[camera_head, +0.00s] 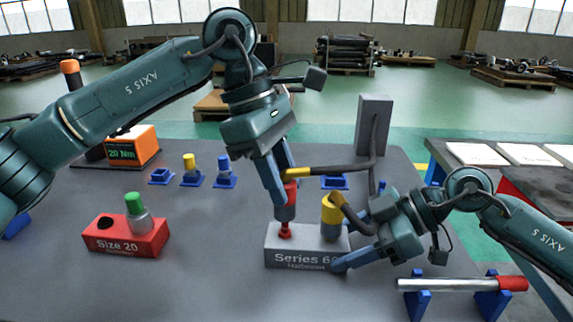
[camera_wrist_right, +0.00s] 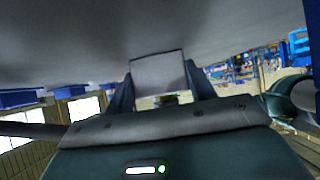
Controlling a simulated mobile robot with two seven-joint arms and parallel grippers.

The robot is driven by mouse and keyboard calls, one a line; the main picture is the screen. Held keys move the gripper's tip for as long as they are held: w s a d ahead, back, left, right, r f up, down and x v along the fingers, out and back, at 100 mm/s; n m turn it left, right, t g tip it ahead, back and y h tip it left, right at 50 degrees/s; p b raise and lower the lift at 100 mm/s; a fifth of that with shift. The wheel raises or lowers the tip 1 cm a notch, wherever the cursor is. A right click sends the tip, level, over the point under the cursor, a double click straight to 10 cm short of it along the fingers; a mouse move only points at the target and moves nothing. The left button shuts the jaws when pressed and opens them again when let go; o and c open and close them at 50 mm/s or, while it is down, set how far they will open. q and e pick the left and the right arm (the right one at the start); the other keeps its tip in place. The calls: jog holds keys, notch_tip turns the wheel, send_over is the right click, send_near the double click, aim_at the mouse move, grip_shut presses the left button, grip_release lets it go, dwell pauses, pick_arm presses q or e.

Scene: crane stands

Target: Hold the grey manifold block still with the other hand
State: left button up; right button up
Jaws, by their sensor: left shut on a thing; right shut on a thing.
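The grey manifold block (camera_head: 300,247), lettered "Series 6…", sits on the dark table at centre. My right gripper (camera_head: 346,262) is at its right end, shut on it. In the right wrist view the block's grey face (camera_wrist_right: 158,76) shows between the fingers. My left gripper (camera_head: 278,188) is above the block, shut on a grey-and-red tool (camera_head: 285,205). The tool is upright over a red fitting (camera_head: 285,231) on the block; whether they touch is unclear. A yellow-topped fitting (camera_head: 332,213) stands on the block's right part. The left fingertips partly overlap the tool.
A dark hose with a yellow end (camera_head: 298,171) runs to a grey post (camera_head: 374,125). A red "Size 20" block (camera_head: 125,238) stands left, an orange 20 Nm box (camera_head: 132,146) behind it. A silver rod (camera_head: 445,284) rests on blue stands at front right.

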pick_arm(q)
jog(key=shift+f, duration=1.45)
jog(key=o, duration=1.1)
jog(key=shift+v, duration=2.5)
jog(key=shift+r, duration=0.1)
jog(key=v, duration=1.2)
jog(key=shift+w, duration=0.1)
pick_arm(e)
jog(key=shift+r, duration=0.1)
jog(key=o, duration=1.3)
jog(key=shift+c, duration=0.2)
